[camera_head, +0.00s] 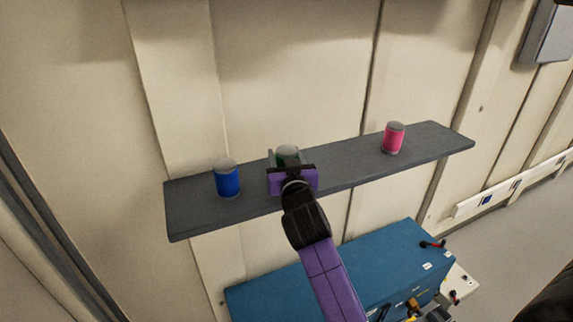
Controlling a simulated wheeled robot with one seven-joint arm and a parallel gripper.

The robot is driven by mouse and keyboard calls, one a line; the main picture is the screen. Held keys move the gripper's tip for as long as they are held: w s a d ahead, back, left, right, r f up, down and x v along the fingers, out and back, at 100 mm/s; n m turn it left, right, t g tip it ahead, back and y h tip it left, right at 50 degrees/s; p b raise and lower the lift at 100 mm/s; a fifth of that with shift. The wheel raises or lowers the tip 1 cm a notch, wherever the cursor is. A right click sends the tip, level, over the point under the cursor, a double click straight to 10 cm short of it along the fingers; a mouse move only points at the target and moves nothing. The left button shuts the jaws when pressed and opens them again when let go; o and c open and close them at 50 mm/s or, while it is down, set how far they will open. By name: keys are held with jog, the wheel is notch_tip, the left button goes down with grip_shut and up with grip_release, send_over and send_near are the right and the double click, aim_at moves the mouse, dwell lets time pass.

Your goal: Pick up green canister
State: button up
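The green canister (288,154) stands on the dark grey wall shelf (345,174), between a blue and a pink canister. Only its grey lid and a little green side show; my gripper hides the rest. My gripper (287,160) is right in front of it at shelf height, with a finger showing at its left side. I cannot tell whether the fingers touch the canister or are closed on it.
A blue canister (228,179) stands close to the left of my gripper. A pink canister (393,138) stands farther right, with bare shelf between. The panelled wall (290,60) is close behind. A blue cabinet (385,255) stands below the shelf.

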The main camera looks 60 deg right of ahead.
grip_shut()
jog(key=shift+r, duration=0.2)
notch_tip(320, 180, up, 20)
jog(key=shift+f, duration=0.15)
